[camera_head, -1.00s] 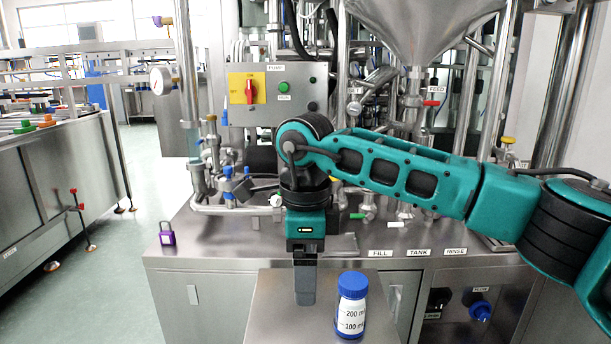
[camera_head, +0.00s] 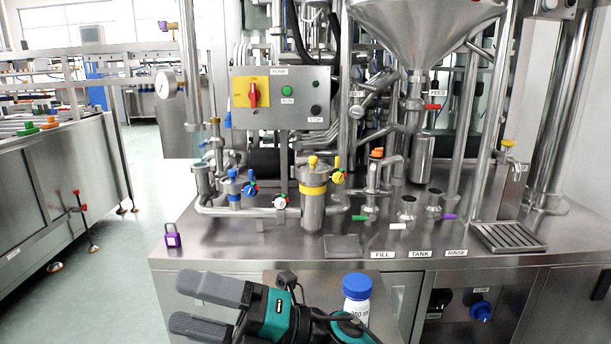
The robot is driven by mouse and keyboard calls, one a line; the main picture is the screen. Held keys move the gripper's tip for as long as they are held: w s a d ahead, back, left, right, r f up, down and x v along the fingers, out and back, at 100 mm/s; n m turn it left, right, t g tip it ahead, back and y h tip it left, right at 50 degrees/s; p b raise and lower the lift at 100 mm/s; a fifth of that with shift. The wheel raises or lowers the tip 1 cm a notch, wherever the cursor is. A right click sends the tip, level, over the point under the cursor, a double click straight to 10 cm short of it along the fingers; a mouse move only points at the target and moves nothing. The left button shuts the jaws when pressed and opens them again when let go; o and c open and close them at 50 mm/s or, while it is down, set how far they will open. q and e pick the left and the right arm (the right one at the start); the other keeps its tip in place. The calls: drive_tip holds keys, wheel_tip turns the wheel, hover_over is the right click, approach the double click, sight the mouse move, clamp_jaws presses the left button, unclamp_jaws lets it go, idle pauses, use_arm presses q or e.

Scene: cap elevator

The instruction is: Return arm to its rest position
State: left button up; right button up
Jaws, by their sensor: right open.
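My right gripper (camera_head: 196,307) is low in the head view, left of centre. Its two grey fingers point left and stand apart with nothing between them. My teal right arm (camera_head: 270,318) comes up from the bottom edge beside the bottle. The white bottle (camera_head: 357,312) with a blue cap (camera_head: 357,286) stands upright on the small steel shelf in front of the machine. My arm covers its lower part. The left gripper does not show.
The steel machine top (camera_head: 230,245) is behind the arm, with valves, pipes and a yellow-banded canister (camera_head: 313,205). A purple padlock (camera_head: 172,236) sits at its left corner. A control box (camera_head: 281,97) and funnel (camera_head: 425,35) rise behind. The floor at left is open.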

drive_tip(key=w+d+f+m+t+h, duration=0.3)
drive_tip(key=d+f+m+t+h, duration=0.45)
drive_tip(key=m, duration=0.55)
drive_tip(key=w+d+f+m+t+h, duration=0.2)
drive_tip(key=d+f+m+t+h, duration=0.3)
drive_tip(key=d+m+t, duration=0.55)
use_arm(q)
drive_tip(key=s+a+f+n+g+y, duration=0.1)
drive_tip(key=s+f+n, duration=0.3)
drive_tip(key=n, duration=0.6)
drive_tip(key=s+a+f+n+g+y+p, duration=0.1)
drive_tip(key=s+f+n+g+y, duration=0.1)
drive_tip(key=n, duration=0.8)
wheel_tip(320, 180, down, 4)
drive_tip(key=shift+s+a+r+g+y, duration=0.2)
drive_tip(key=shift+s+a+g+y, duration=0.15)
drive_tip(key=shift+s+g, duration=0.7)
use_arm(e)
drive_tip(key=s+d+f+m+g+h, duration=0.3)
drive_tip(key=s+d+f+m, duration=0.3)
drive_tip(key=f, duration=0.4)
drive_tip(key=s+d+f+m+g+h, duration=0.3)
drive_tip(key=s+d+f+m+h, duration=0.1)
drive_tip(key=s+d+f+m, duration=0.3)
wheel_tip(320, 180, down, 3)
drive_tip(key=shift+s+r+h, duration=0.1)
drive_tip(key=shift+s+h, duration=0.25)
drive_tip(key=shift+s, duration=0.15)
